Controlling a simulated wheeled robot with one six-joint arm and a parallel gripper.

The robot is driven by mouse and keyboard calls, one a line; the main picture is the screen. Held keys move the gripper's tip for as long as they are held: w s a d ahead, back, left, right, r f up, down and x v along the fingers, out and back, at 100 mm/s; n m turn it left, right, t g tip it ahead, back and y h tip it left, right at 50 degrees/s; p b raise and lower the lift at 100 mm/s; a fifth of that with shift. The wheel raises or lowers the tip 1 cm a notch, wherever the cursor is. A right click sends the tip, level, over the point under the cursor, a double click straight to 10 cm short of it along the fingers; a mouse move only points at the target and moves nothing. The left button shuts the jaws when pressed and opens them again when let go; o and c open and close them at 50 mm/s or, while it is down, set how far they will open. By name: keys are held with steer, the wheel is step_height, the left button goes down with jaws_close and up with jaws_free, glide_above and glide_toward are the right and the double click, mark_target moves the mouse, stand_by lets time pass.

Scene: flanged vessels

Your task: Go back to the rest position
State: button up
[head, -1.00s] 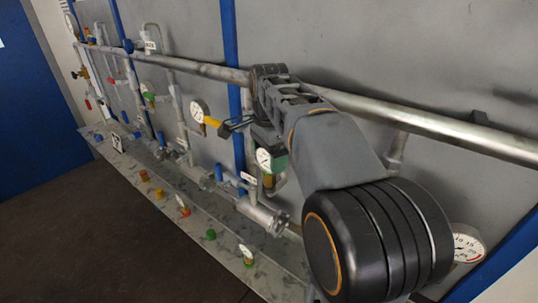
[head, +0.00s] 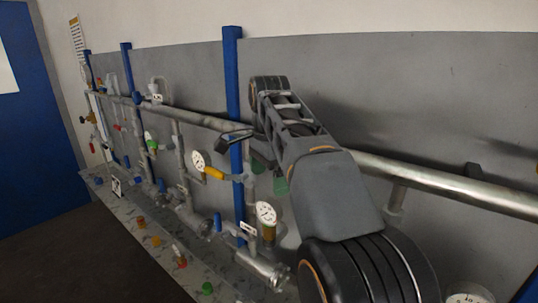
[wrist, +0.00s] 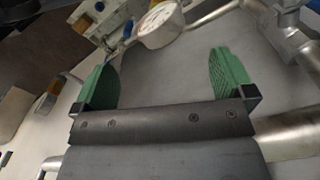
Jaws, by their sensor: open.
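My gripper (wrist: 165,78) shows in the wrist view with its two green fingers wide apart. Nothing is between the fingers. In the head view my gripper (head: 269,174) is partly hidden behind my own arm, in front of the grey wall panel and close to the pipework. A round white gauge (wrist: 159,24) lies beyond the fingertips in the wrist view, apart from them.
A long metal pipe (head: 450,186) runs along the panel behind my arm. Gauges (head: 266,213) and (head: 199,161) stand on the pipework. Coloured caps (head: 155,241) sit on the grey ledge (head: 128,208). The dark floor (head: 60,245) at left is clear.

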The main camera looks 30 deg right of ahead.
steer(key=shift+r, duration=2.35)
steer(key=s+a+f+n+t, duration=0.1)
steer(key=s+a+f+n, duration=0.1)
steer(key=f+n, duration=0.4)
steer(key=s+a+f+n+t, duration=0.2)
steer(key=f+n, duration=0.4)
steer(key=f, duration=0.4)
steer(key=s+a+f+n+t, duration=0.1)
steer(key=s+a+f+n, duration=0.3)
steer(key=f, duration=0.4)
steer(key=shift+s+n+p, duration=0.4)
steer(key=shift+s+n, duration=0.5)
steer(key=shift+s, duration=0.2)
steer(key=shift+a, duration=0.1)
steer(key=shift+c, duration=0.5)
